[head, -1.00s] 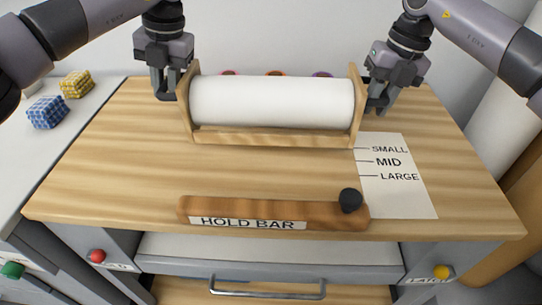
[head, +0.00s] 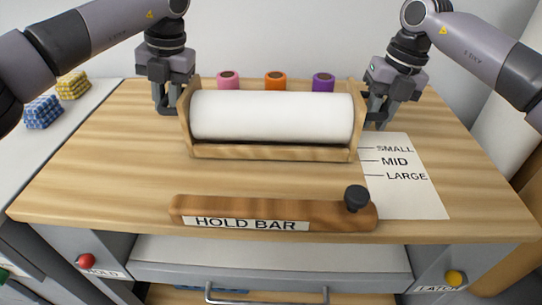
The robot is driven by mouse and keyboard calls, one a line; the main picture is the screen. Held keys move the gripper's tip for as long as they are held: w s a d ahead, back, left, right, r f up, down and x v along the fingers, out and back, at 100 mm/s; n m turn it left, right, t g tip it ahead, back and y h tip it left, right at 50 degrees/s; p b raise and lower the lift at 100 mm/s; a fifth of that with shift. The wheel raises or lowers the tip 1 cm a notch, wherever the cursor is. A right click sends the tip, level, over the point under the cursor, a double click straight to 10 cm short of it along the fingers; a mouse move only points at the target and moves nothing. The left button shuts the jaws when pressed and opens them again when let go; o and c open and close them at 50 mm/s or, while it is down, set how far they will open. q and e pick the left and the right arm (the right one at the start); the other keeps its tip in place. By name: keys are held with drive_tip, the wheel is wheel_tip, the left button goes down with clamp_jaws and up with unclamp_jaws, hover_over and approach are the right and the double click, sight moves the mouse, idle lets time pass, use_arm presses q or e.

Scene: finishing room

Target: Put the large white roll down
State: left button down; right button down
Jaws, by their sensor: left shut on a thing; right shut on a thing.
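The large white roll (head: 272,116) lies level in a wooden cradle (head: 270,153) with an upright end board on each side. The cradle is over the back middle of the wooden table. My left gripper (head: 172,110) is shut on the cradle's left end board. My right gripper (head: 376,118) is shut on its right end board. The fingertips are partly hidden by the boards. I cannot tell whether the cradle's underside touches the table.
Pink (head: 228,82), orange (head: 275,82) and purple (head: 322,82) spools stand behind the roll. A HOLD BAR (head: 272,213) with a black knob (head: 357,198) lies at the front. A size card (head: 405,190) marked SMALL, MID, LARGE lies right. The table middle is clear.

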use_arm(q)
drive_tip(key=shift+a+f, duration=0.1)
drive_tip(key=shift+f, duration=0.15)
use_arm(e)
drive_tip(key=shift+f, duration=0.25)
use_arm(q)
drive_tip(key=c, duration=1.4)
unclamp_jaws()
drive_tip(key=shift+f+b, duration=0.15)
drive_tip(key=shift+b, duration=0.15)
use_arm(e)
drive_tip(key=c, duration=1.4)
unclamp_jaws()
drive_tip(key=shift+d+f, duration=0.1)
drive_tip(key=shift+f, duration=0.05)
use_arm(q)
drive_tip(key=o, duration=0.4)
use_arm(e)
drive_tip(key=o, duration=0.4)
use_arm(q)
drive_tip(key=v, duration=1.2)
use_arm(e)
wheel_tip(320, 180, up, 12)
drive_tip(key=d, duration=0.2)
